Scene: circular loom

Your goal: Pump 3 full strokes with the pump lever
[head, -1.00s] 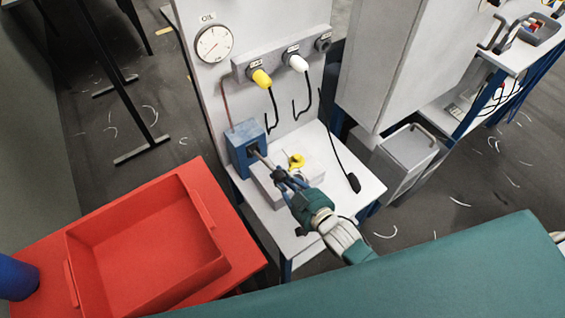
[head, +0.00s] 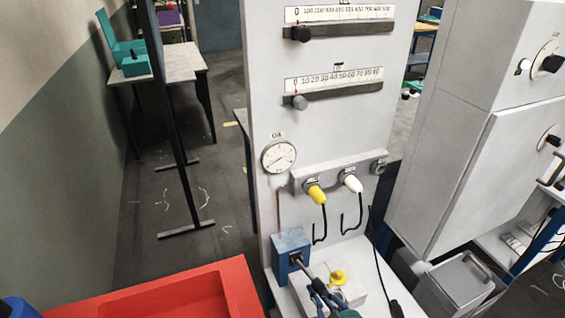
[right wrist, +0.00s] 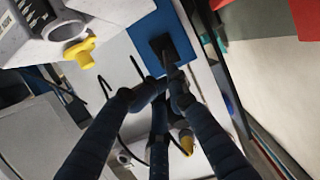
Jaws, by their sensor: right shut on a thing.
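The pump is a blue box (head: 291,248) at the foot of the grey panel, with a short dark lever (head: 303,266) sticking out toward me. My right gripper (head: 317,288) is at the lever's near end in the head view, its hand partly cut off by the bottom edge. In the right wrist view, its fingers (right wrist: 163,92) are closed together around the dark lever (right wrist: 167,48), in front of the blue box (right wrist: 157,35). The round oil gauge (head: 279,157) is on the panel above the pump.
A yellow cap-like part (head: 338,277) is beside the lever. Yellow (head: 316,195) and white (head: 352,184) knobs with hanging black cords are above. A red tray (head: 215,295) is at lower left. A grey cabinet (head: 450,170) stands right. Open floor lies left.

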